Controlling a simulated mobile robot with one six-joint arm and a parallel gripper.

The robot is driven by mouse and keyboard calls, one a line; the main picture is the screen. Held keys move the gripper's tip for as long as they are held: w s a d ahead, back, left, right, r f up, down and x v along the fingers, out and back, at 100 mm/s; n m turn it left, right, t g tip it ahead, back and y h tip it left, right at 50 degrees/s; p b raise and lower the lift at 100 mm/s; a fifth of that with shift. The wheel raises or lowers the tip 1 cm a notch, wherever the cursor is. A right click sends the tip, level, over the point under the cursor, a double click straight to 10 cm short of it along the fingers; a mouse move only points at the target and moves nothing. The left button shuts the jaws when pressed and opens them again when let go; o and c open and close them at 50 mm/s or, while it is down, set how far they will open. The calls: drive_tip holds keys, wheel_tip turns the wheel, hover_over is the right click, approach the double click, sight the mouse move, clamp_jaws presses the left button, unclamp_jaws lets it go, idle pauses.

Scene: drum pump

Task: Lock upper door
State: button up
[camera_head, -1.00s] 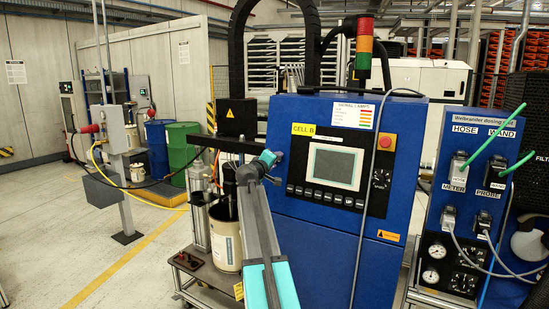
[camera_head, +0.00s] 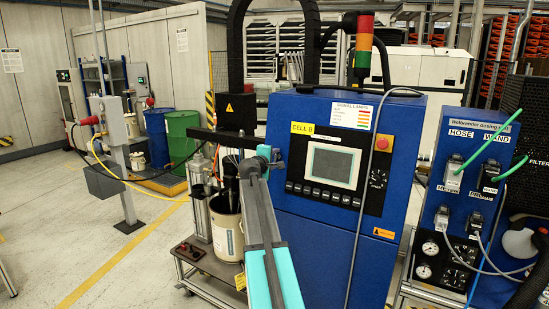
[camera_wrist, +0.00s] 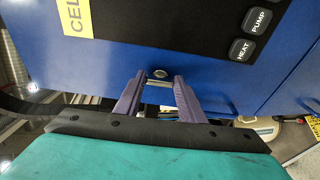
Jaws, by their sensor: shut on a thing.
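The blue cabinet (camera_head: 330,235) fills the middle of the head view, with a screen and buttons on its dark upper panel (camera_head: 335,165). In the wrist view its blue front (camera_wrist: 225,75) lies close ahead, and a small round metal lock (camera_wrist: 160,73) shows on it. My gripper (camera_wrist: 160,84) has its two purple fingers at this lock, shut on a small metallic piece at their tips; its shape is mostly hidden and I cannot tell whether it sits in the lock. In the head view my teal wrist (camera_head: 266,153) is at the cabinet's left front; the fingertips are hidden.
A trolley (camera_head: 205,272) with a white bucket (camera_head: 228,238) stands left of the cabinet. A blue connector panel (camera_head: 462,195) with green hoses stands at the right. A grey cable (camera_head: 362,225) hangs down the cabinet front.

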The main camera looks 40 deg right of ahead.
drive_tip(key=shift+f, duration=0.1)
drive_tip(key=o, duration=1)
drive_tip(key=shift+o, duration=0.2)
drive_tip(key=shift+s+a, duration=0.1)
drive_tip(key=shift+a, duration=0.05)
drive_tip(key=b+v, duration=0.3)
drive_tip(key=v, duration=1)
drive_tip(key=shift+a+r, duration=0.25)
